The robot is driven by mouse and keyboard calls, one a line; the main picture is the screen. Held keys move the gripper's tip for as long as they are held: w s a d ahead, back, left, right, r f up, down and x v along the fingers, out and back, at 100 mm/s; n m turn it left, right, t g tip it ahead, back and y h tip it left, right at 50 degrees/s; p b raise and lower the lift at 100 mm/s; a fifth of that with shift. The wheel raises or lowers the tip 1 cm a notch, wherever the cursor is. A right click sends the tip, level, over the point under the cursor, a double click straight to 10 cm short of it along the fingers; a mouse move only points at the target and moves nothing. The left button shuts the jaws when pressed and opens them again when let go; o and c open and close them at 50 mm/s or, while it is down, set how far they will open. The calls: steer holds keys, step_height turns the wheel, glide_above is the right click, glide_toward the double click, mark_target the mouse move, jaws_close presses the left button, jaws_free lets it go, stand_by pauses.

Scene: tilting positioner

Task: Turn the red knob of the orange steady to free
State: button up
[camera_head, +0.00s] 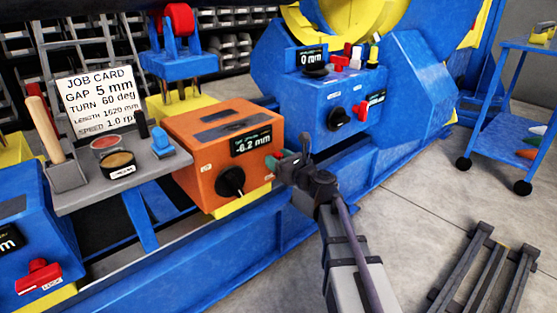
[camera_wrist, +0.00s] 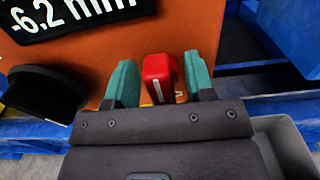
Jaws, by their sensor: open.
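The red knob (camera_wrist: 158,78) is at the right end of that face. In the head view it is mostly hidden behind my gripper (camera_head: 288,160). In the wrist view the red knob stands between the two teal fingers of my gripper, with a visible gap on the right and a smaller one on the left. The fingers are open. The label by the knob is mostly covered.
A grey shelf (camera_head: 85,195) with a mallet, tins and a job card stands left of the steady. A blue positioner housing (camera_head: 310,110) with knobs is at the right. A blue trolley (camera_head: 510,140) and grey rack (camera_head: 480,270) stand on open floor at right.

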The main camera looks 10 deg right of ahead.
steer(key=shift+c, duration=0.4)
steer(key=c, duration=0.6)
steer(key=shift+c, duration=0.2)
steer(key=shift+s+n, duration=0.1)
steer(key=shift+n, duration=0.2)
steer(key=n, duration=0.3)
steer(key=shift+s+a+f+n, duration=0.1)
steer(key=shift+s+a+n, duration=0.05)
steer(key=shift+a+n, duration=0.15)
steer(key=shift+s+a+f+n+b, duration=0.1)
steer(key=shift+a+f+n+b, duration=0.2)
steer(key=shift+n, duration=1.95)
steer(key=shift+s+a+f+n+b, duration=0.1)
steer(key=shift+f+n+b, duration=0.25)
steer(key=shift+n, duration=1.95)
steer(key=shift+s+a+f+n+b, duration=0.15)
steer(key=shift+f+n+b, duration=0.15)
steer(key=shift+n, duration=1.95)
